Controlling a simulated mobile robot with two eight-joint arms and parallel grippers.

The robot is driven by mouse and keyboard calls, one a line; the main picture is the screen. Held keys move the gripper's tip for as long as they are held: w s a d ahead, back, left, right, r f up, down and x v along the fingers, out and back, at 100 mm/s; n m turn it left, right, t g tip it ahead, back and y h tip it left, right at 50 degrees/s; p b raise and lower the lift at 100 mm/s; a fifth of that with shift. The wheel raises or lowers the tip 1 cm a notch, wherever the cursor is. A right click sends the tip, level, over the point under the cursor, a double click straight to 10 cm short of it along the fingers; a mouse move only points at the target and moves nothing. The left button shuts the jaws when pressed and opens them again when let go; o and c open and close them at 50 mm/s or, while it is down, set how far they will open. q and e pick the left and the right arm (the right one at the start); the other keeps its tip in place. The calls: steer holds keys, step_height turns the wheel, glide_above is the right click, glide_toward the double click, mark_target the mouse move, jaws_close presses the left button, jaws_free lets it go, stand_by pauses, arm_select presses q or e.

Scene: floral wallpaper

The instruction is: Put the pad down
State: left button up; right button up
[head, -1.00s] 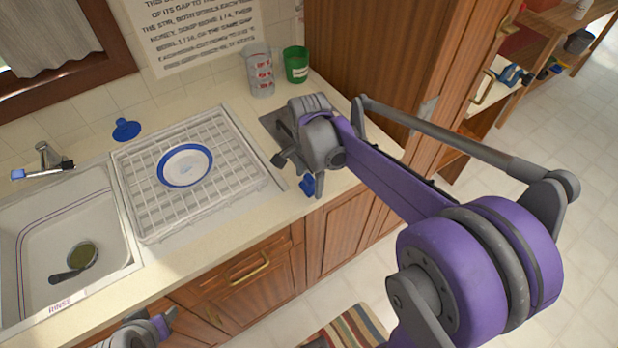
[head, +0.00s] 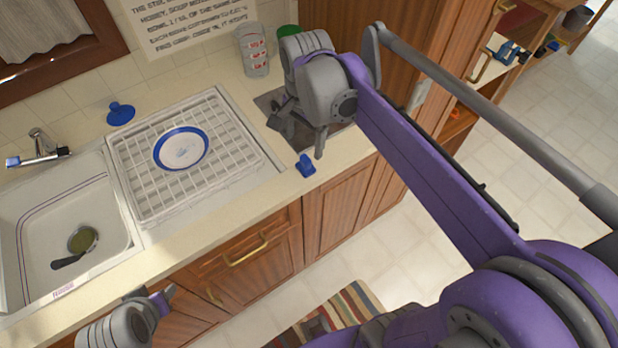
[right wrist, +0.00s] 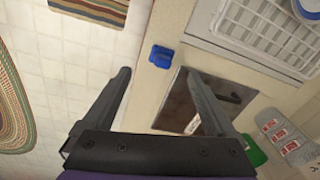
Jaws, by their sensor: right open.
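A small blue pad (head: 305,165) lies on the cream countertop (head: 225,222) near its front edge, right of the dish rack. The pad also shows in the right wrist view (right wrist: 161,56), just beyond the fingertips. My right gripper (head: 298,140) is over the counter beside the pad. In the right wrist view its fingers (right wrist: 157,75) are spread, with nothing between them. My left gripper (head: 150,300) is low in front of the cabinets, apart from the pad; its jaw opening is unclear.
A white dish rack (head: 230,165) holds a blue-rimmed plate (head: 181,149). The sink (head: 105,270) is at left. A dark flat board (right wrist: 170,112) lies beside the pad. A measuring cup (head: 252,52) and green cup (head: 288,32) stand behind. Tall wooden cabinetry (head: 340,20) rises at right.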

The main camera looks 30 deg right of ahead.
steer(key=s+a+f+n+t, duration=0.4)
steer(key=s+a+f+n, duration=0.1)
steer(key=s+f+n, duration=0.5)
steer(key=s+n, duration=0.2)
steer(key=n, duration=0.2)
steer(key=shift+s+a+f+t, duration=0.2)
steer(key=shift+s+f+t, duration=0.1)
steer(key=shift+s+t, duration=0.1)
steer(key=shift+c, duration=0.3)
